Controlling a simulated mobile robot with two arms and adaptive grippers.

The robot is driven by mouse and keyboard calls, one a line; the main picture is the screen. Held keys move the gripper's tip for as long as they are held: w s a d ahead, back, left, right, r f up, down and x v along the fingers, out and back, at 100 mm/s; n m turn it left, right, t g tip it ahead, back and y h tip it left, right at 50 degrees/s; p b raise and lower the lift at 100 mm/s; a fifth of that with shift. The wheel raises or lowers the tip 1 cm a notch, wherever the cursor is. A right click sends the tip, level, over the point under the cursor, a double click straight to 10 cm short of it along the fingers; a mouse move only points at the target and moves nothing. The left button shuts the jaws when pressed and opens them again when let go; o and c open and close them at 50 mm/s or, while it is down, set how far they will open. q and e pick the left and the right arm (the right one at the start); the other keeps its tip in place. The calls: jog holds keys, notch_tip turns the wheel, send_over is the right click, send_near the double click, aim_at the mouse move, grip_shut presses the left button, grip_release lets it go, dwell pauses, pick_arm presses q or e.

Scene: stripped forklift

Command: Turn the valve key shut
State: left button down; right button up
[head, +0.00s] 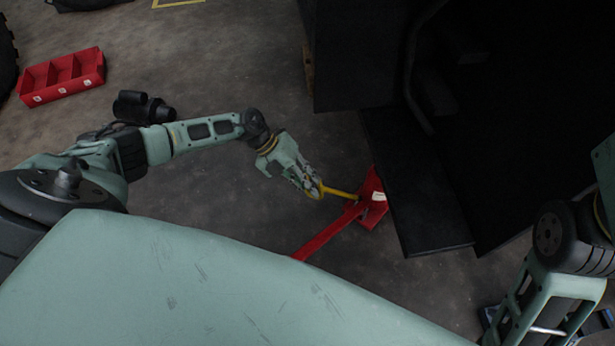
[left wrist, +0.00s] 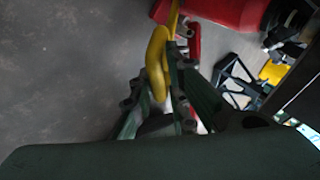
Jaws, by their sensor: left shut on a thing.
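The yellow valve key (head: 342,193) runs from my left gripper (head: 314,188) to a red stand (head: 373,203) on the floor. My left gripper is shut on the handle end of the key. In the left wrist view the key's rounded yellow handle (left wrist: 156,64) lies at the fingertips of the left gripper (left wrist: 170,80). The fingers cover part of the handle. Where the key meets the red stand is too small to make out. My right arm shows at the lower right of the head view, but its gripper is out of sight.
A red bar (head: 325,236) runs from the stand toward the lower left. The dark forklift body (head: 355,60) and its black step plate (head: 418,185) are close to the right. A red divided bin (head: 62,78) lies at the upper left.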

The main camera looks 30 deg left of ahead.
pick_arm(q)
jog(key=shift+s+a+f, duration=0.3)
jog(key=shift+a+f, duration=0.05)
jog(key=shift+f, duration=0.05)
jog(key=c, duration=1.8)
grip_release()
jog(key=shift+c, duration=0.2)
jog(key=shift+o, duration=0.2)
jog(key=shift+w+d+r, duration=0.15)
jog(key=shift+w+d, duration=0.05)
jog(key=v, duration=1.2)
